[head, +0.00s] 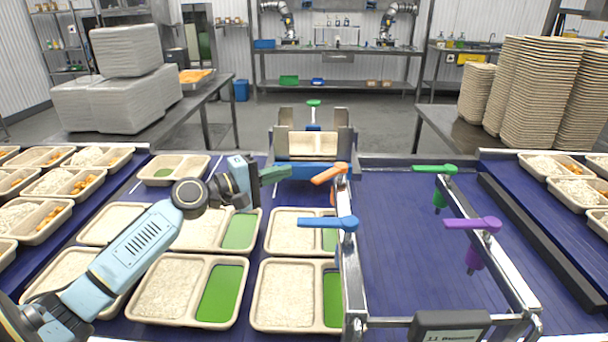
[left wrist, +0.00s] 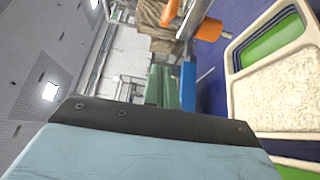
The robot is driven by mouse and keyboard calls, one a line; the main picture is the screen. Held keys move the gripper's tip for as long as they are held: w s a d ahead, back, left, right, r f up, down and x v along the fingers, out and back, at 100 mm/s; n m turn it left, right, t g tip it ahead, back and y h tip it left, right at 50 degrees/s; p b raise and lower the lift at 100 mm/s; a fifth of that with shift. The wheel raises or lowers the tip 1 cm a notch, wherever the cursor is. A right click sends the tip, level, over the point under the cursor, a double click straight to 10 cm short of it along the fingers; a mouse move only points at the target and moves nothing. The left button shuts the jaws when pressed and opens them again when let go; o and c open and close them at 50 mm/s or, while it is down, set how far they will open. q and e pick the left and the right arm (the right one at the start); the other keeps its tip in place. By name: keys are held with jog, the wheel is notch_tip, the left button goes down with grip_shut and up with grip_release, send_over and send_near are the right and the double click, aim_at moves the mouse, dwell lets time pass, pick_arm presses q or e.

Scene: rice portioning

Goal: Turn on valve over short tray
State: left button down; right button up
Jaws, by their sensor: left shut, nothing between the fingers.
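Several valves with coloured handles sit on a metal frame: orange (head: 330,174), blue (head: 328,222), green (head: 435,169) and purple (head: 474,224). Another green-handled valve (head: 313,103) stands at the back over a small beige tray (head: 313,144). A shorter tray (head: 172,169) with a green patch lies at the back left of the belt. My left gripper (head: 276,174) is shut and empty, its green fingers just left of the orange handle. In the left wrist view the fingers (left wrist: 162,88) are together, with an orange valve part (left wrist: 208,29) above right. My right gripper is not in view.
Two-part trays (head: 188,289) with rice and green patches cover the blue belt below my left arm. The belt (head: 400,235) inside the frame is bare. Side belts carry filled trays (head: 42,220). Tray stacks (head: 540,85) stand at the back right.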

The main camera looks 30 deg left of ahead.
aim_at(330, 177)
pick_arm(q)
jog(key=d, duration=0.1)
jog(key=w+d+p, duration=0.1)
jog(key=d, duration=0.1)
jog(key=w+d+p, duration=0.1)
jog(key=d, duration=0.1)
jog(key=shift+d, duration=0.15)
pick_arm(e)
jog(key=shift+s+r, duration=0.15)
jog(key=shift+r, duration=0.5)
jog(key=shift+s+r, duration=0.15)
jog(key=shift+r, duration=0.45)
